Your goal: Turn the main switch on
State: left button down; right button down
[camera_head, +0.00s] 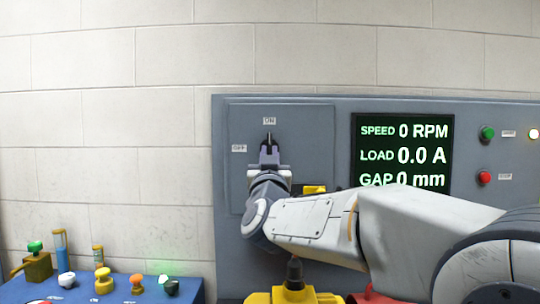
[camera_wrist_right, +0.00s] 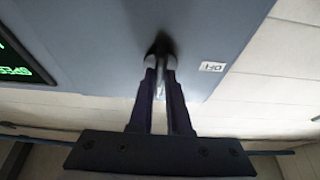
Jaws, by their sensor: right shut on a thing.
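The main switch (camera_head: 269,137) is on the grey panel, a dark handle below the ON label (camera_head: 269,121) and right of the OFF label (camera_head: 239,148). The handle points up toward ON. My right gripper (camera_head: 269,148) is shut on the switch handle and covers most of it. In the right wrist view my right gripper (camera_wrist_right: 161,62) has its two fingers close together on the dark switch (camera_wrist_right: 161,46), and the OFF label (camera_wrist_right: 212,67) shows beside it. My left gripper is not in view.
A display (camera_head: 404,150) reads 0 RPM, 0.0 A and 0 mm. A green button (camera_head: 487,133) and a red button (camera_head: 484,178) are at the right of the panel. A blue table (camera_head: 130,292) with several small tagged parts stands at the lower left. A yellow object (camera_head: 290,296) is below my arm.

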jog(key=shift+f, duration=0.1)
jog(key=c, duration=0.9)
grip_release()
pick_arm(q)
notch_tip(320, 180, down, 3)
jog(key=b, duration=0.2)
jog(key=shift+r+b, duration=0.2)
jog(key=shift+b, duration=0.1)
pick_arm(e)
jog(key=v, duration=1)
jog(key=shift+s+f, duration=0.1)
jog(key=shift+s, duration=0.1)
